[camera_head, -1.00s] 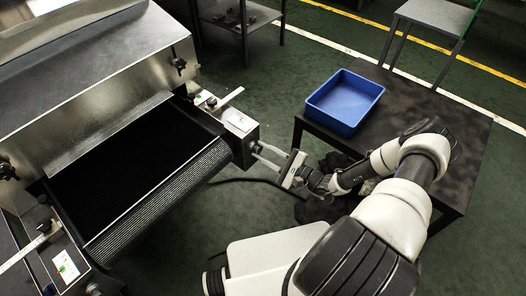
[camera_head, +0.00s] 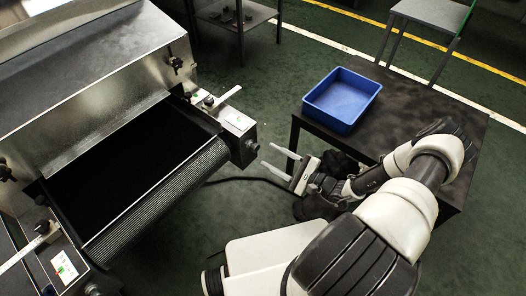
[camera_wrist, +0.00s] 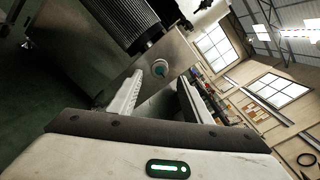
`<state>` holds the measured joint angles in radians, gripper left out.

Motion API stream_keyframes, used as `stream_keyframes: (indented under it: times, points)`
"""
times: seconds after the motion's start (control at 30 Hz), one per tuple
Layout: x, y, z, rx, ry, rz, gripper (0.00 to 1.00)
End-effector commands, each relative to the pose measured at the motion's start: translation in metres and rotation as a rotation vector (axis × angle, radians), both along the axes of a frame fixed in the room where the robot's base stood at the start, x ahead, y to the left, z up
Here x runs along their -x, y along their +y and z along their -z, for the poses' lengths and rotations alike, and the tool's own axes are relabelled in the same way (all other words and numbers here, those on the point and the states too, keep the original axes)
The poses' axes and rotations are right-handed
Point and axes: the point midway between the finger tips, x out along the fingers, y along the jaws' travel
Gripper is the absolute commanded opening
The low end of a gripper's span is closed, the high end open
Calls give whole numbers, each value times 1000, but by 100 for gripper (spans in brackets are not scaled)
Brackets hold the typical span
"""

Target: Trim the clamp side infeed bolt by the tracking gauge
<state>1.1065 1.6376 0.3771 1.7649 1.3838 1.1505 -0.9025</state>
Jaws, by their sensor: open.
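The infeed bolt (camera_head: 251,144) sticks out from the end of the side bracket at the right of the dryer's belt. It shows as a round head with a teal face in the wrist view (camera_wrist: 160,68), between and beyond my fingers. My gripper (camera_head: 276,156) is open and empty, with its fingertips a short way to the right of the bolt and apart from it. A gauge plate (camera_head: 239,121) with a white face and small green and red marks lies on top of that bracket. Its reading is too small to tell. A second gauge plate (camera_head: 65,266) is on the near left bracket.
The black mesh belt (camera_head: 160,190) runs out of the metal dryer housing (camera_head: 95,75). A blue bin (camera_head: 343,97) stands on a dark table (camera_head: 430,110) behind my arm. A dark cable (camera_head: 232,180) lies on the green floor below my gripper.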

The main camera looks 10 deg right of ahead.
Motion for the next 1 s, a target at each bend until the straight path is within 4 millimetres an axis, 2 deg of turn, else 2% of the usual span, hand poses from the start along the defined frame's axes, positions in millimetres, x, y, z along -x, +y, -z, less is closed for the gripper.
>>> stream_keyframes:
  times: [0.03, 0.3, 0.5, 0.7, 1.0]
  points:
    - [10, -10, 1, 2, 2, 3, 45]
    - [59, -51, 1, 1, 0, 2, 45]
    - [82, -71, 1, 0, 1, 1, 45]
    - [90, -77, 0, -1, -1, -1, 45]
    - [90, -77, 0, 0, 0, -1, 45]
